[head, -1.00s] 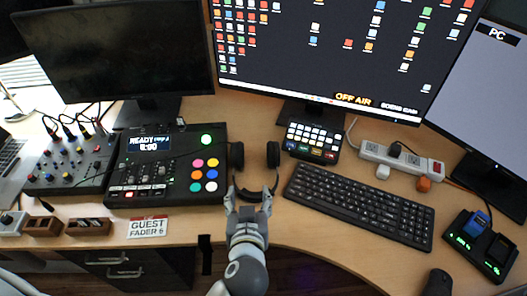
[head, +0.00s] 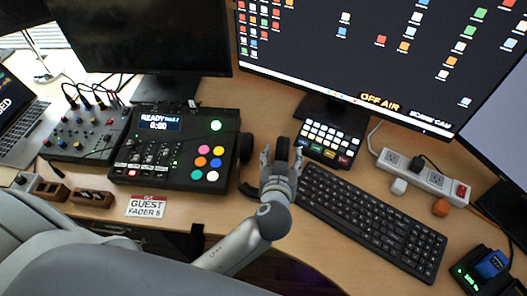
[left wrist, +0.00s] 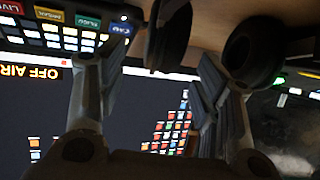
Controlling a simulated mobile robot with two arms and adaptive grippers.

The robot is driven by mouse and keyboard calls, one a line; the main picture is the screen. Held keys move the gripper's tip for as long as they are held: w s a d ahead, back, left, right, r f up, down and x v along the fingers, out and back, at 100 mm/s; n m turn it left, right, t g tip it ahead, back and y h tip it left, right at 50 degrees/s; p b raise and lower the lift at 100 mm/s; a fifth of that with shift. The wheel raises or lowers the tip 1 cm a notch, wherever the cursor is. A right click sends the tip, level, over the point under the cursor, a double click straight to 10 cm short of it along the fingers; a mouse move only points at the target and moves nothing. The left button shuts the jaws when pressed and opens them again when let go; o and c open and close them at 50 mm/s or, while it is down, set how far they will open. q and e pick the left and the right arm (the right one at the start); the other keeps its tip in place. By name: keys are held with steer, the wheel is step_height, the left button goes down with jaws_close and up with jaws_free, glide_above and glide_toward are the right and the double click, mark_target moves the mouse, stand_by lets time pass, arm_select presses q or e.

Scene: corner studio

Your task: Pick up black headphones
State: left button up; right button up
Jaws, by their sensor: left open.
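The black headphones (head: 246,148) stand on the desk between the audio mixer and the keyboard, their two round ear cups apart. Their right ear cup (head: 282,148) sits between the fingers of my left gripper (head: 282,158). The gripper is open, with one finger on each side of that cup. In the left wrist view, one ear cup (left wrist: 168,42) shows between the spread fingers of the gripper (left wrist: 152,62), and the other cup (left wrist: 254,50) lies outside the right finger. The headband is mostly hidden by the gripper. My right gripper is not in view.
The mixer (head: 170,160) with coloured pads stands close on the left. A button pad (head: 330,141) and the black keyboard (head: 375,220) are close on the right. A monitor (head: 380,50) rises behind. A power strip (head: 424,176) lies further right.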

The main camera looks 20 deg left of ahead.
mark_target(282, 150)
arm_select(q)
steer(key=x, duration=0.3)
steer(key=shift+w+a+r, duration=0.15)
steer(key=shift+w+a, duration=0.05)
steer(key=shift+w, duration=0.35)
steer(key=shift+c, duration=0.3)
steer(key=c, duration=1.2)
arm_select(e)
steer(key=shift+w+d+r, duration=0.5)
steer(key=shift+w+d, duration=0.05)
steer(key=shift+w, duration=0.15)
